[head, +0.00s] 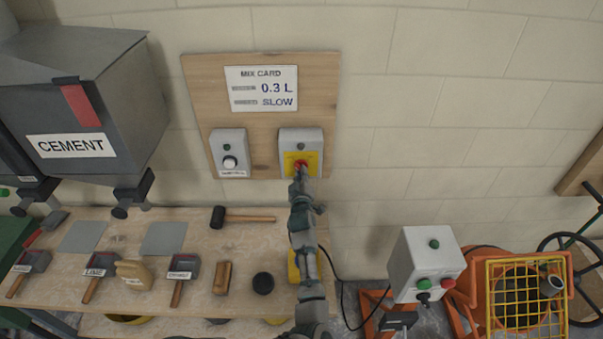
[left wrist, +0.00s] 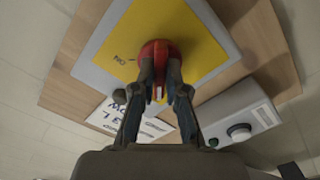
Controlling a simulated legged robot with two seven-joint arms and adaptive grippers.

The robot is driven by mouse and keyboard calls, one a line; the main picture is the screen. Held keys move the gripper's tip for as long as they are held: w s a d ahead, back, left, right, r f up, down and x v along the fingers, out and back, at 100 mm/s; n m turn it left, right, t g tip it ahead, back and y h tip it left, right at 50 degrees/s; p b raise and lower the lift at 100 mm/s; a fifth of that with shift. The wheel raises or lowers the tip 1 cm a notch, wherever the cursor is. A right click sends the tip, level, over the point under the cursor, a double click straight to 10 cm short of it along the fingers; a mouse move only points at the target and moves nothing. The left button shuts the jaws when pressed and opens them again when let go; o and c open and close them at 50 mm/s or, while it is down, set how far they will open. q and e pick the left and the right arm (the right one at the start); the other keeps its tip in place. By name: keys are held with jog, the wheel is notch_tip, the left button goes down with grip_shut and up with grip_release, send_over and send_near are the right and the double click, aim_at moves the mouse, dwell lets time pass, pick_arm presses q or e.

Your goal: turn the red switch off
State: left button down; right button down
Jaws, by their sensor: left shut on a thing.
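The red switch (head: 300,165) sits on a yellow plate on a grey box (head: 301,138), at the lower right of the wooden board on the wall. My left gripper (head: 299,183) reaches up to it from below and covers part of it. In the left wrist view the red switch (left wrist: 155,50) is a round red knob on the yellow plate (left wrist: 185,38), with "NO" lettering beside it. My left gripper (left wrist: 160,88) is shut on the knob there. The exact angle of the knob is hidden by the fingers. My right gripper is not in view.
A second grey box (head: 229,152) with a white knob is left of the switch box, below the mix card (head: 261,89). The bench (head: 215,290) below holds scoops, a mallet (head: 240,217) and a black cup. A white control box (head: 425,263) stands right, by an orange mixer.

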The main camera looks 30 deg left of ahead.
pick_arm(q)
jog(key=shift+s+d+f+n, duration=0.1)
jog(key=shift+f+n, duration=0.3)
jog(key=shift+f, duration=0.1)
jog(key=c, duration=1.2)
grip_release()
jog(key=shift+r, duration=0.3)
notch_tip(320, 180, up, 10)
jog(key=shift+f, duration=0.1)
jog(key=shift+d, duration=0.15)
